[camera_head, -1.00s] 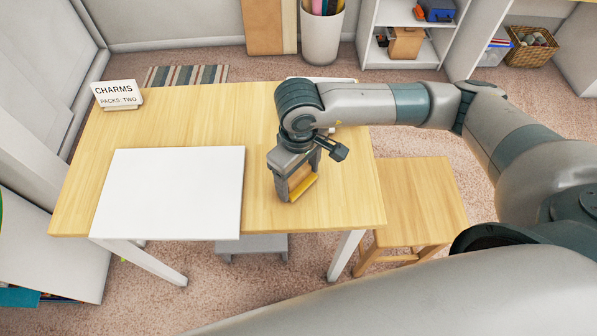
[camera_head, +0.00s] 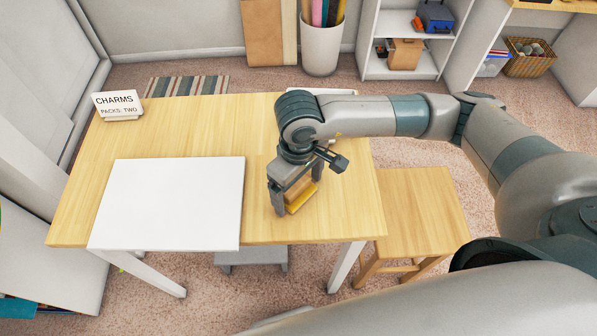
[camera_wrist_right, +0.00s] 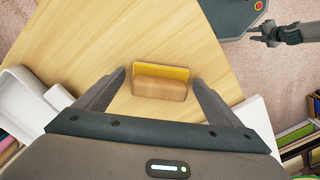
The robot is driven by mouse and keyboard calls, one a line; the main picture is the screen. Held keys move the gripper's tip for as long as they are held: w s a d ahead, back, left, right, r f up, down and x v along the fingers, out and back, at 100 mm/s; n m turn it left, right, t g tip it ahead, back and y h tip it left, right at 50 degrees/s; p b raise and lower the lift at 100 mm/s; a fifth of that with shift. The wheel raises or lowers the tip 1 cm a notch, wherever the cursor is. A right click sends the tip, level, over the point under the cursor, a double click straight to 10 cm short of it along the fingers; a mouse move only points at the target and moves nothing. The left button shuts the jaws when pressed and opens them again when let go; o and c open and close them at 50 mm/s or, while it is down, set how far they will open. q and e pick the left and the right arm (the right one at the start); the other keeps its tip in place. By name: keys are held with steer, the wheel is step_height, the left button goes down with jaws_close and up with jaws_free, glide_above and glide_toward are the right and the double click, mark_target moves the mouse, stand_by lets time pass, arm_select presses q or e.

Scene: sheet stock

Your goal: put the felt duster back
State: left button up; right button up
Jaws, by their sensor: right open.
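The felt duster (camera_head: 301,199), a wooden block with a yellow felt strip, is on the right part of the table (camera_head: 340,218). The right wrist view shows it (camera_wrist_right: 160,88) centred between my fingers, with a gap on each side. My right gripper (camera_head: 297,190) is open, pointing down over the duster, and partly hides it in the head view. A dark gripper, apparently my left (camera_wrist_right: 262,36), shows small at the upper right of the right wrist view; its jaws are too small to read.
A white board (camera_head: 170,203) covers the table's front left. A sign reading CHARMS, PACKS: TWO (camera_head: 118,105) stands at the back left corner. A wooden stool (camera_head: 425,205) is right of the table. The table's middle back is clear.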

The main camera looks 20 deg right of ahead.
mark_target(298, 186)
steer(key=shift+r, duration=0.2)
steer(key=shift+w+r, duration=0.1)
steer(key=shift+r, duration=0.15)
step_height(298, 186, up, 10)
steer(key=b, duration=0.4)
steer(key=shift+r+b, duration=0.3)
steer(key=shift+r, duration=0.35)
